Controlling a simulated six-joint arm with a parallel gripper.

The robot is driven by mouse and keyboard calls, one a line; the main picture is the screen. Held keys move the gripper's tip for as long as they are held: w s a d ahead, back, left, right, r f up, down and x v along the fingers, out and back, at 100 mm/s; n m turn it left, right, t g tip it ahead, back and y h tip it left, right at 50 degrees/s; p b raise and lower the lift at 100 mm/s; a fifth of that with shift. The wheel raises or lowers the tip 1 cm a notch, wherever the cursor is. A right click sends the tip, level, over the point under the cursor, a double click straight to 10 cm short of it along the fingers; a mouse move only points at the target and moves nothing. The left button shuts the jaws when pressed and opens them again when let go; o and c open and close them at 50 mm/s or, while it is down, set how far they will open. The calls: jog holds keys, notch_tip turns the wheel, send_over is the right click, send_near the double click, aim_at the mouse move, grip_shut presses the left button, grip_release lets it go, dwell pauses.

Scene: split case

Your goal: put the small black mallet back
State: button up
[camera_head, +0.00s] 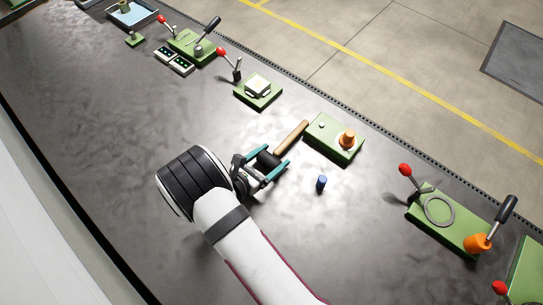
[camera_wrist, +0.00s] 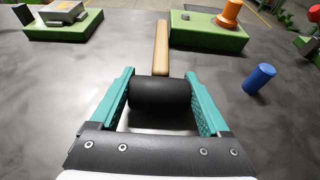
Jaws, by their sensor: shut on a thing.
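The small black mallet (camera_head: 291,138) has a black cylinder head and a light wooden handle. My gripper (camera_head: 270,159) is shut on its head, near the middle of the dark table. In the wrist view the mallet head (camera_wrist: 160,95) lies crosswise between the two teal fingers of my gripper (camera_wrist: 160,76). The handle points away from me, between two green blocks. I cannot tell whether the mallet touches the table or hangs just above it.
A green block with an orange knob (camera_head: 347,140) stands close to the handle's end. A blue peg (camera_head: 321,183) stands right of my gripper. A green block with a pale square part (camera_head: 257,87) is beyond. A green ring-and-lever fixture (camera_head: 440,211) is at right.

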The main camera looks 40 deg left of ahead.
jog(key=o, duration=1.5)
jog(key=shift+f, duration=0.1)
